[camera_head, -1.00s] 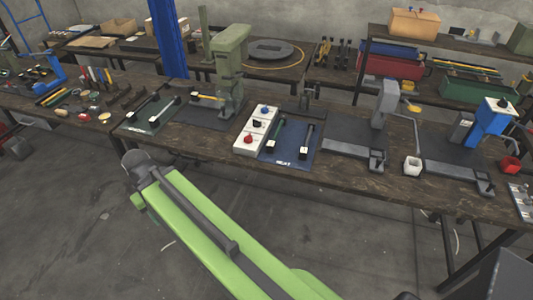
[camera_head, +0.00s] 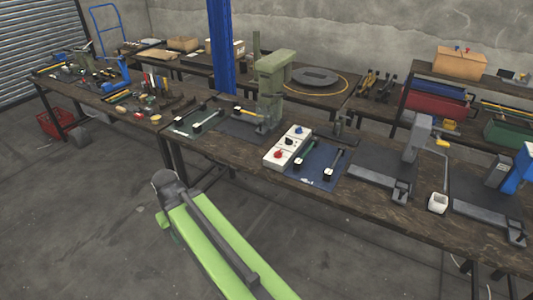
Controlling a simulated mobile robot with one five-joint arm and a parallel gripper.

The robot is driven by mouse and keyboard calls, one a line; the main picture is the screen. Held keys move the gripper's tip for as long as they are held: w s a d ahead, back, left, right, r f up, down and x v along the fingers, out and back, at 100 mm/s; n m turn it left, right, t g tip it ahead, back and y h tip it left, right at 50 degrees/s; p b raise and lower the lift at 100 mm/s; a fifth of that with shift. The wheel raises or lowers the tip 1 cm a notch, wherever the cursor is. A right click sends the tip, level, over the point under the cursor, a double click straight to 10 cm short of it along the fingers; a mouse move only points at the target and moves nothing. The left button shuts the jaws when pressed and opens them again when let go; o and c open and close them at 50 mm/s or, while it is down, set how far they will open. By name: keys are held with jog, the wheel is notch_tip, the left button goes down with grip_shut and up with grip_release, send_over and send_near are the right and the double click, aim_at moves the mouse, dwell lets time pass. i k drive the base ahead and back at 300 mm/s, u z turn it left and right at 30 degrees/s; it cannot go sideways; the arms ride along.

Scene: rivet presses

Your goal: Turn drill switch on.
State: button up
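A white control box (camera_head: 270,160) lies on the long workbench near the middle of the view. It carries a red knob (camera_head: 278,154), a black one (camera_head: 290,142) and a blue one (camera_head: 298,130) in a row. The knob settings are too small to read. A pale green drill press (camera_head: 272,80) stands on the bench just behind and left of the box. My green arm rises from the bottom of the picture, over the floor in front of the bench and apart from it. Its fingers do not show, so I cannot see my gripper.
A blue mat (camera_head: 313,172) with two levers lies right of the box. A grey press (camera_head: 416,145) and a blue press (camera_head: 522,165) stand farther right. A dark green mat (camera_head: 188,125) lies left of the drill. The floor in front is clear.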

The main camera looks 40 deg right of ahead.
aim_at(278, 154)
jog(key=i, duration=1)
jog(key=u, duration=0.05)
